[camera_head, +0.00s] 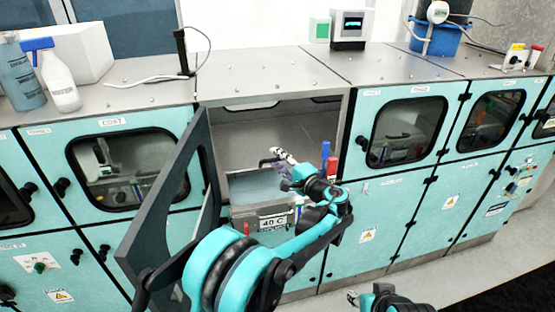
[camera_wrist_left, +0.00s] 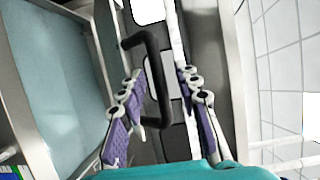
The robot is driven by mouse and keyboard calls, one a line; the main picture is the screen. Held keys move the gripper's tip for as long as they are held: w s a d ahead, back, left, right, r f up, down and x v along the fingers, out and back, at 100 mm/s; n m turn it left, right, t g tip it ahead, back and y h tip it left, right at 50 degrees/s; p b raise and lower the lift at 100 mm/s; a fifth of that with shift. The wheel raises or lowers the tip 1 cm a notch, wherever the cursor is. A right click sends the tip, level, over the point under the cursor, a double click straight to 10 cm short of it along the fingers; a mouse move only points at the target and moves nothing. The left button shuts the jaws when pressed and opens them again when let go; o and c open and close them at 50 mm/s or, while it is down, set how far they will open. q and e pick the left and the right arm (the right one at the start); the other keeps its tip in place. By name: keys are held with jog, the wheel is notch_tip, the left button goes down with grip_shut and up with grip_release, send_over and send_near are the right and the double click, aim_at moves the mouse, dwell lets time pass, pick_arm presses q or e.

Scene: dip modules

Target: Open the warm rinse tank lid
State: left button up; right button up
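The rinse tank stands in the open middle bay, with a front plate (camera_head: 272,221) reading 40 C. A pale blue surface, water or lid, shows inside it (camera_head: 252,186) and at the left of the wrist view (camera_wrist_left: 55,85). A black bar handle (camera_wrist_left: 158,85) shows in the wrist view and, small, in the head view (camera_head: 266,163). My left gripper (camera_head: 284,166) is at the tank's top; its fingers (camera_wrist_left: 160,105) are spread, with part of the handle between them. I cannot tell the lid's exact position. My right gripper (camera_head: 354,297) is low at the bottom edge, its fingers unclear.
The bay's dark-framed door (camera_head: 170,190) stands swung open left of my left arm. Blue and red objects (camera_head: 329,160) are by the bay's right side. A steel counter (camera_head: 260,72) runs above, with bottles (camera_head: 62,85) at left. Closed turquoise cabinets flank the bay.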

pick_arm(q)
jog(key=shift+w, duration=0.15)
grip_shut()
jog(key=w+a+r+m+g+h+p, duration=0.1)
jog(key=w+a+r+g+p, duration=0.1)
jog(key=w+p, duration=0.3)
jog(key=w+a+r+m+g+h+p, duration=0.1)
jog(key=w+a+r+g+h+p, duration=0.1)
jog(key=w+r+p, duration=0.3)
jog(key=shift+w+r+g+h+p, duration=0.2)
jog(key=shift+w+g+h+p, duration=0.15)
jog(key=shift+w+g, duration=0.35)
